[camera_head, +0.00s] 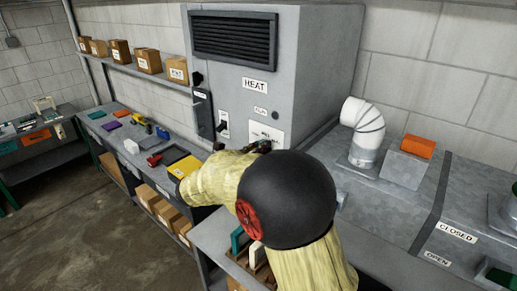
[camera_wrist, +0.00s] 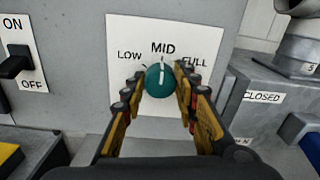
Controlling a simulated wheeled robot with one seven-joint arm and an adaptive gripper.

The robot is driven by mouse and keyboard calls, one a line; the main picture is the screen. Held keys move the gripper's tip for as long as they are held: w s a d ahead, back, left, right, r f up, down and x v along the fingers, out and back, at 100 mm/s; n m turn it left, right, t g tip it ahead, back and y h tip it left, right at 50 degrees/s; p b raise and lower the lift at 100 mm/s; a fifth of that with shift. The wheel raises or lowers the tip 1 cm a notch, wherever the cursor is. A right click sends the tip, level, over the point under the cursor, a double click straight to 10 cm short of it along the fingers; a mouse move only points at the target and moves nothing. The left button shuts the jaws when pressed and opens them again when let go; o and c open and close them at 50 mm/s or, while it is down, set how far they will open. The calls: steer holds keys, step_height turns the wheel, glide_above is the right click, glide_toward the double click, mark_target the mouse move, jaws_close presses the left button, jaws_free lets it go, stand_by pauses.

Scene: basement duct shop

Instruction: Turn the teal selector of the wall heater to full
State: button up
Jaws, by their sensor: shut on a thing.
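The teal selector (camera_wrist: 160,80) is a round knob on a white plate (camera_wrist: 120,38) marked LOW, MID and FULL. Its white pointer line stands nearly straight up, at MID. My gripper (camera_wrist: 160,84) has one yellow and black finger on each side of the knob and is shut on it. The plate sits on the grey wall heater (camera_head: 235,70), low on its front under the HEAT label. In the head view my arm covers most of the gripper (camera_head: 262,147), and the selector is hard to make out there.
A black ON/OFF switch (camera_wrist: 15,66) is left of the plate. A grey metal duct (camera_wrist: 262,88) with a CLOSED label is at the right. A bench (camera_head: 130,135) with several small items runs along the left. A white elbow pipe (camera_head: 364,128) stands right of the heater.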

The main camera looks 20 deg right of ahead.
steer(key=shift+f+m+b, duration=0.1)
steer(key=shift+m+b, duration=0.3)
steer(key=shift+b, duration=0.2)
steer(key=m+b, duration=1.1)
steer(key=b, duration=0.5)
steer(key=shift+s, duration=0.1)
steer(key=shift+b, duration=0.35)
steer(key=o, duration=1.2)
steer(key=shift+c, duration=0.2)
